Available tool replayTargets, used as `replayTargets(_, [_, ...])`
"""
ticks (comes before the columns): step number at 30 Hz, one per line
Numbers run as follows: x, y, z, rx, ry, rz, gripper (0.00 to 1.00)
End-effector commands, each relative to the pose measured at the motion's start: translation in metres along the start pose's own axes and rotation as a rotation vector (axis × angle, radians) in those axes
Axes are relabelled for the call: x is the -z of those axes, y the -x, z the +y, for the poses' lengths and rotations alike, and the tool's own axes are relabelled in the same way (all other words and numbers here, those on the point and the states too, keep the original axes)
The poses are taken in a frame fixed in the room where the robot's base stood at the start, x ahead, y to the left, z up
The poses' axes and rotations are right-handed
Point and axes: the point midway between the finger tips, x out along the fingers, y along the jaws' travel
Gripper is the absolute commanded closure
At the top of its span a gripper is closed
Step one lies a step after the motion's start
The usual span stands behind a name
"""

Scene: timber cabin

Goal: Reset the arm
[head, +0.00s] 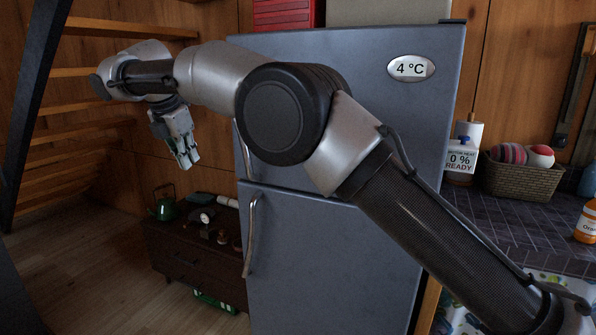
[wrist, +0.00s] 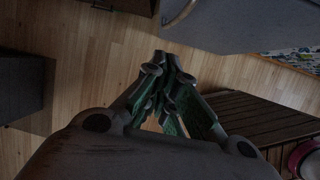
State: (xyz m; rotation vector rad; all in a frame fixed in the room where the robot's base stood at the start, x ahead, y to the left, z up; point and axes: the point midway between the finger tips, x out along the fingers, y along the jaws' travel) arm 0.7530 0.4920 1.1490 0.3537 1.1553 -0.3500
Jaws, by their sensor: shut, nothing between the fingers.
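My arm reaches across the head view from the lower right to the upper left, in front of a grey fridge (head: 340,235). My gripper (head: 187,165) hangs at the arm's far end and points downward, left of the fridge. It also shows in the wrist view (wrist: 165,62), where its fingertips meet. It is shut and holds nothing. Wooden floor lies below it in the wrist view.
A low dark cabinet (head: 172,250) with a green watering can (head: 165,208) stands left of the fridge. Wooden stairs (head: 75,135) rise at the left. A dark counter (head: 520,225) at the right bears a wicker basket (head: 520,180) and an orange bottle (head: 587,222).

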Motion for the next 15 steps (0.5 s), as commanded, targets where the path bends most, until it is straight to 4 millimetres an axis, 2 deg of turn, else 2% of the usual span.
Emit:
replayTargets(4, [0.006,-0.009,0.002,-0.006,-0.115,0.014,1.00])
replayTargets(8, [0.021,-0.035,-0.004,0.026,-0.248,0.036,1.00])
replayTargets(12, [0.039,-0.060,-0.024,0.074,-0.422,0.062,1.00])
replayTargets(15, [0.038,-0.066,-0.048,0.107,-0.573,0.078,1.00])
